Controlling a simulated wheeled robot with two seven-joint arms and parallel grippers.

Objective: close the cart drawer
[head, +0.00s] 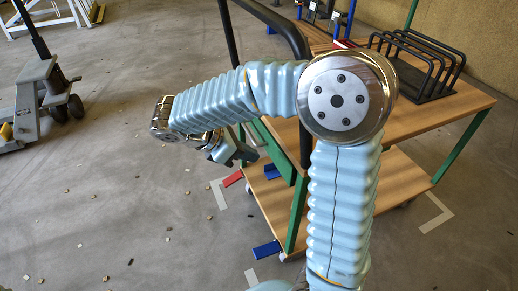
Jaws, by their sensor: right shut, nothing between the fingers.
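The cart (448,108) stands on the right, with a wooden top, a lower wooden shelf (405,178), green legs and a black push handle (262,12). A green panel (272,152) shows on its left side, partly behind my arm. I cannot make out the drawer or how far it stands out; my right arm covers much of that side. My right gripper (240,153) is shut and empty, small and dark beneath my forearm, close to the cart's left side. I cannot tell whether it touches the cart. My left gripper is not in view.
A black wire rack (420,62) stands on the cart top. Blue (267,249) and red (232,178) pieces stick out low at the cart's left. A grey pallet jack (40,98) stands at the far left. The floor between is open, with small scattered debris.

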